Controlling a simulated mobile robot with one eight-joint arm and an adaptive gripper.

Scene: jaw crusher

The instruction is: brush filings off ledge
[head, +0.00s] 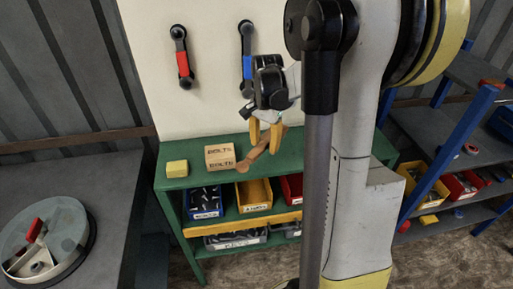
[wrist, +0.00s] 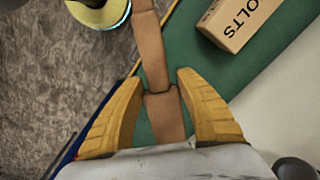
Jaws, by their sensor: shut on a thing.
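My gripper (head: 265,144) has yellow fingers and hangs low over the green ledge (head: 193,178), the top of a green shelf unit. It is shut on a long brown wooden piece (head: 252,159), which looks like the brush handle. In the wrist view, the brush (wrist: 153,48) runs up between the two fingers of my gripper (wrist: 158,82) and past their tips, with a joint line across it near them. I cannot make out bristles. The green ledge (wrist: 212,68) lies under it. I cannot make out any filings.
A cardboard box marked BOLTS (head: 220,157) stands close left of the brush, with a yellow block (head: 177,169) farther left. Bins (head: 205,202) fill the shelf below. Red-handled (head: 183,64) and blue-handled (head: 247,68) tools hang on the panel behind. A dark bench stands left.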

